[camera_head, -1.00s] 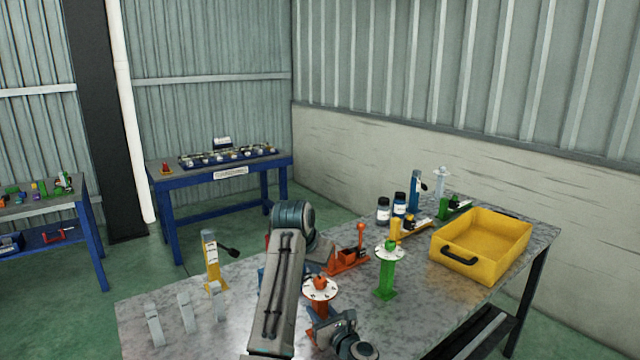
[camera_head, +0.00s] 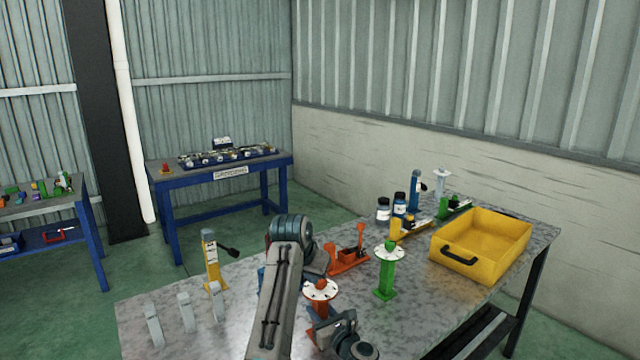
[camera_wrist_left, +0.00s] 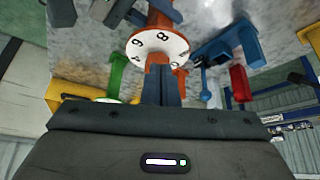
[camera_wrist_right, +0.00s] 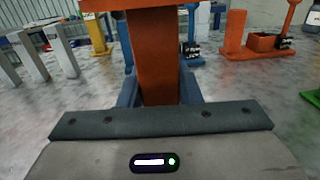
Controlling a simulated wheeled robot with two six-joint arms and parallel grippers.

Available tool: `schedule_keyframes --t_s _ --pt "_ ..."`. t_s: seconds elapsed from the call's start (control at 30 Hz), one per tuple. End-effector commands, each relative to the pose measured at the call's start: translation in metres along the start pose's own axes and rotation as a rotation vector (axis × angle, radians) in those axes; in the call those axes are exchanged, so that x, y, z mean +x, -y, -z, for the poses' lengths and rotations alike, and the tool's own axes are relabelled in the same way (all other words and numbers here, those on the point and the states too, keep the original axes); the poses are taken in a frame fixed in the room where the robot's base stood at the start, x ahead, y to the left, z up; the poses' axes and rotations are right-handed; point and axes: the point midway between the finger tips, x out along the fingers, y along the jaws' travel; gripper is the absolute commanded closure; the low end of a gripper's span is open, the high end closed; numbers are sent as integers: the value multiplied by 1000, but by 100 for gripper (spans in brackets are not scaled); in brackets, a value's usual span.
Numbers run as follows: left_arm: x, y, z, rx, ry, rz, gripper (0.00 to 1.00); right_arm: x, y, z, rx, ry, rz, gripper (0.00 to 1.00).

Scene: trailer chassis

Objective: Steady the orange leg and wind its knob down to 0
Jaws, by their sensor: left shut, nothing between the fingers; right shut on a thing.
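The orange leg (camera_head: 316,308) stands on the near part of the grey table, with a white numbered dial (camera_head: 330,293) and an orange knob (camera_head: 321,284) on top. In the left wrist view the dial (camera_wrist_left: 150,40) shows 9, 8 and 7. My right gripper (camera_wrist_right: 160,92) is shut on the orange post (camera_wrist_right: 155,60), below the dial. My left gripper (camera_wrist_left: 165,85) is shut and empty beside the knob, its fingers partly covering orange behind them; I cannot tell whether they touch it. In the head view my left arm hides its fingertips. The knob's exact reading is unclear.
A green leg with a dial (camera_head: 386,272) stands just right of the orange one. An orange vise-like part (camera_head: 348,261) lies behind. A yellow bin (camera_head: 482,245) is at right. A yellow leg (camera_head: 212,262) and several grey pieces (camera_head: 187,312) stand at left.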

Motion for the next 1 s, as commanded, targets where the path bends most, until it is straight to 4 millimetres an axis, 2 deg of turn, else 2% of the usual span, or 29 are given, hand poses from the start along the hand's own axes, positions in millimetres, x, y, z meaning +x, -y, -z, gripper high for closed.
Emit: schedule_keyframes --t_s 0.1,0.3,1.0 --pt "12 0 -6 0 2 0 100 0 0 0 0 0 0 100" --pt "20 0 -11 1 0 0 100 0 0 0 0 0 0 100" --pt "22 0 -8 0 0 0 100 0 0 0 0 0 0 100"
